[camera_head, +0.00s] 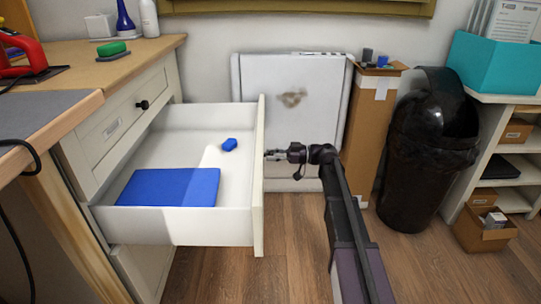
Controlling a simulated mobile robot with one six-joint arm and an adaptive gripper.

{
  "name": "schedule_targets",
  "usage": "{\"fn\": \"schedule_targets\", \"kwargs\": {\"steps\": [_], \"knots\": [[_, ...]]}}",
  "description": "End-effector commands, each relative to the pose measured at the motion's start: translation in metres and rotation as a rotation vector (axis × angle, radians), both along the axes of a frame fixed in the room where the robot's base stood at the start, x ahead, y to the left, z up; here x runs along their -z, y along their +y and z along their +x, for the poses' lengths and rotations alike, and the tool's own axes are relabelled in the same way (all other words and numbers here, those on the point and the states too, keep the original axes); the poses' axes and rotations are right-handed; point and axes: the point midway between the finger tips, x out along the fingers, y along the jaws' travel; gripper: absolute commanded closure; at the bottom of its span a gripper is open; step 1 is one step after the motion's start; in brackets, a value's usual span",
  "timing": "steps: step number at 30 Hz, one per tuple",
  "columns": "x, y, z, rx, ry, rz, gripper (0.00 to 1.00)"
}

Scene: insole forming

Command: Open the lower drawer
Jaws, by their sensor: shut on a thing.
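The white lower drawer (258,200) stands far out of the wooden-topped cabinet, below a shut upper drawer (120,120) with a black knob (143,105). A blue flat pad (170,187) and a small blue piece (230,144) lie inside it. My gripper (271,155) is at the outer face of the open drawer's front panel, near its middle, and is shut on the drawer's handle. The handle is mostly hidden by the fingers, and the front panel is seen nearly edge-on.
A white cabinet front (140,270) is below the open drawer. A white panel (290,100) leans on the wall behind my gripper. A cardboard box (368,130) and a black bin (425,150) stand to the right. The wooden floor (285,260) before the drawer is clear.

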Motion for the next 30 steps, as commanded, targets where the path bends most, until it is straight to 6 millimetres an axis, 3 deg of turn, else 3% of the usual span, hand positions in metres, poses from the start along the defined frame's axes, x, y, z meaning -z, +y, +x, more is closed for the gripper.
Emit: {"fn": "schedule_targets", "kwargs": {"steps": [8, 9, 12, 30], "knots": [[0.0, 0.01, -0.001, -0.01, 0.0, 0.001, 1.0], [0.0, 0.011, -0.001, -0.011, 0.0, 0.002, 0.5], [0.0, 0.012, -0.001, -0.013, 0.0, 0.001, 0.2], [0.0, 0.005, -0.001, -0.012, 0.0, 0.001, 0.2]]}}
